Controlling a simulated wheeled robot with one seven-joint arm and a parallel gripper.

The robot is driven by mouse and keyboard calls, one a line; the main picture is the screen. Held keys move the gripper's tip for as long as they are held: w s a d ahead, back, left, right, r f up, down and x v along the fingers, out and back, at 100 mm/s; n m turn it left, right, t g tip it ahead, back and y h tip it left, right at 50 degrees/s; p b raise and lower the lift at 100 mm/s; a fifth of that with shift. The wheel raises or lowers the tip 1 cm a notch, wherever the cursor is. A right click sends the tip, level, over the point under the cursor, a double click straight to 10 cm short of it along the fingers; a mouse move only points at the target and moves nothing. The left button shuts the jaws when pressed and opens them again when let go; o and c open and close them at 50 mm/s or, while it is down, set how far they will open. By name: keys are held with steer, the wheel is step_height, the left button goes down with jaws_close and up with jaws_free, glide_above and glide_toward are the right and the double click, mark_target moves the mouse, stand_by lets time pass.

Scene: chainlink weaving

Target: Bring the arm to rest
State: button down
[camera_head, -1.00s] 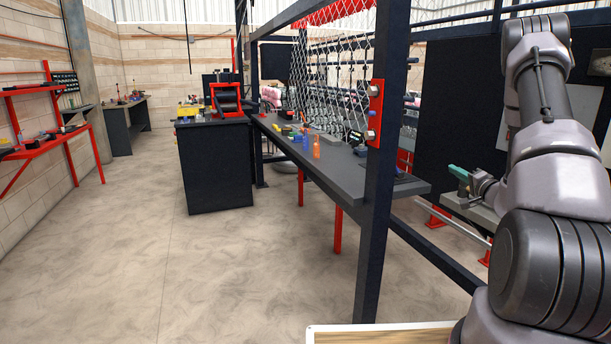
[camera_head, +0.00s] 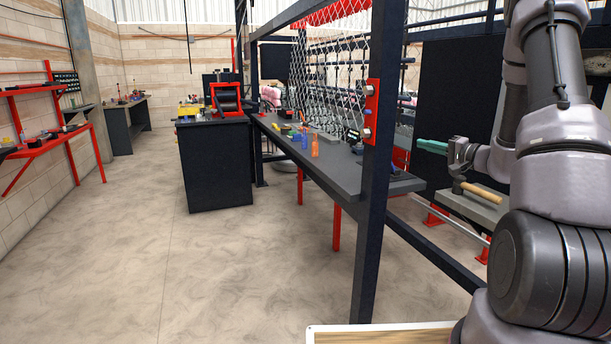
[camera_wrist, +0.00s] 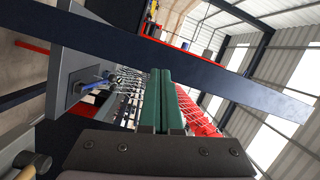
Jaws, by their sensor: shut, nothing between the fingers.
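My gripper (camera_head: 432,147) is at the right in the head view, in front of the black panel and to the right of the dark frame post. Its green fingers point left. In the wrist view the two green fingers (camera_wrist: 161,100) lie side by side, shut, with nothing between them. My grey arm fills the right side of the head view, bent and raised. The gripper appears apart from the post and the workbench.
A dark upright post (camera_head: 375,180) with a red plate stands left of my gripper. A long grey bench (camera_head: 345,178) holds small tools under a chain-link mesh (camera_head: 335,70). A wooden-handled tool (camera_head: 483,192) lies on a low surface below my gripper. Open floor (camera_head: 150,250) spreads to the left.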

steer(key=s+a+r+n+g, duration=0.2)
steer(key=s+a+r+g, duration=0.3)
steer(key=s+a, duration=0.35)
steer(key=s+a+r+n+g, duration=0.3)
steer(key=s+a+r+g, duration=0.2)
steer(key=s+a, duration=0.4)
steer(key=s+d+r+t+h, duration=0.1)
steer(key=s+d+h, duration=0.1)
steer(key=s, duration=0.3)
steer(key=s+d+r+m+h, duration=0.1)
steer(key=s+d+h, duration=0.1)
steer(key=s, duration=0.3)
steer(key=s+d+r+t+h, duration=0.1)
steer(key=s+d+r+h, duration=0.1)
steer(key=s+h, duration=0.2)
steer(key=shift+s+t+h, duration=0.3)
steer(key=shift+s, duration=0.35)
